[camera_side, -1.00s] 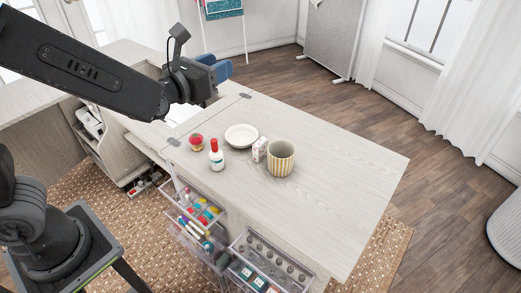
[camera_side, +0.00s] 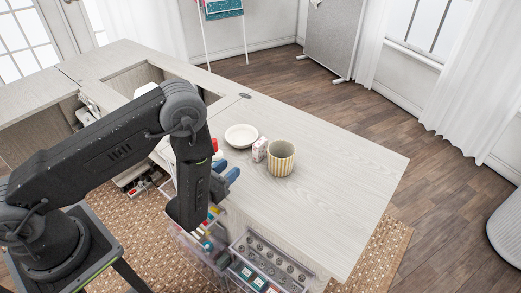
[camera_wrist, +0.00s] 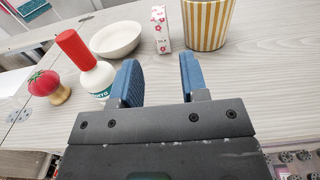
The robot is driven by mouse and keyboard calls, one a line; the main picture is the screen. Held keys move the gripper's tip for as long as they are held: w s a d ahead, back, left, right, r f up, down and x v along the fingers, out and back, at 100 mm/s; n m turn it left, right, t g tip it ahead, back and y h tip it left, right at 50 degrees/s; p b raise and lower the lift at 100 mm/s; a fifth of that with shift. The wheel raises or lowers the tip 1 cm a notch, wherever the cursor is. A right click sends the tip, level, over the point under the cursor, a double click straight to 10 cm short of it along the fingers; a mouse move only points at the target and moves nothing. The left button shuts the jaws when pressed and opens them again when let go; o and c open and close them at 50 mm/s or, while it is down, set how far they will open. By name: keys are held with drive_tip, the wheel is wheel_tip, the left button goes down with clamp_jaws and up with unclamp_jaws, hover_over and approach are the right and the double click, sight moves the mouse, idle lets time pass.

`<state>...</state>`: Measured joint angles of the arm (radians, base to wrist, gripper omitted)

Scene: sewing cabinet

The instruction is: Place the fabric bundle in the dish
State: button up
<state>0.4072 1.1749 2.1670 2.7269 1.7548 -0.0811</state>
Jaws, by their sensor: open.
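A small upright white block with pink flowers, which looks like the fabric bundle (camera_side: 259,150), stands on the table between the dish and a striped pot. It also shows in the wrist view (camera_wrist: 160,30). The white round dish (camera_side: 241,136) is empty, just left of the bundle; the wrist view shows it too (camera_wrist: 116,40). My gripper (camera_side: 226,170) has blue fingers and is at the table's near edge, in front of these things. In the wrist view its fingers (camera_wrist: 158,72) are apart with nothing between them, and the bundle is beyond the gap.
A yellow-and-white striped pot (camera_side: 280,160) stands close right of the bundle. A white bottle with a red cap (camera_wrist: 88,66) and a tomato pincushion (camera_wrist: 46,86) are left of my gripper. Open clear drawers (camera_side: 268,262) are below the edge. The table's right half is clear.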

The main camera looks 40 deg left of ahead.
sight(255, 148)
drive_tip(key=shift+w+f, duration=0.2)
drive_tip(key=shift+f, duration=0.1)
drive_tip(key=w, duration=0.7)
drive_tip(key=shift+w, duration=0.4)
drive_tip(key=shift+w+a+f, duration=0.1)
drive_tip(key=shift+w+f, duration=0.05)
drive_tip(key=shift+w, duration=1.25)
drive_tip(key=shift+w+a+f, duration=0.1)
drive_tip(key=shift+w, duration=1.3)
drive_tip(key=shift+c, duration=0.4)
drive_tip(key=c, duration=0.7)
drive_tip(key=shift+o, duration=0.2)
drive_tip(key=shift+r, duration=0.1)
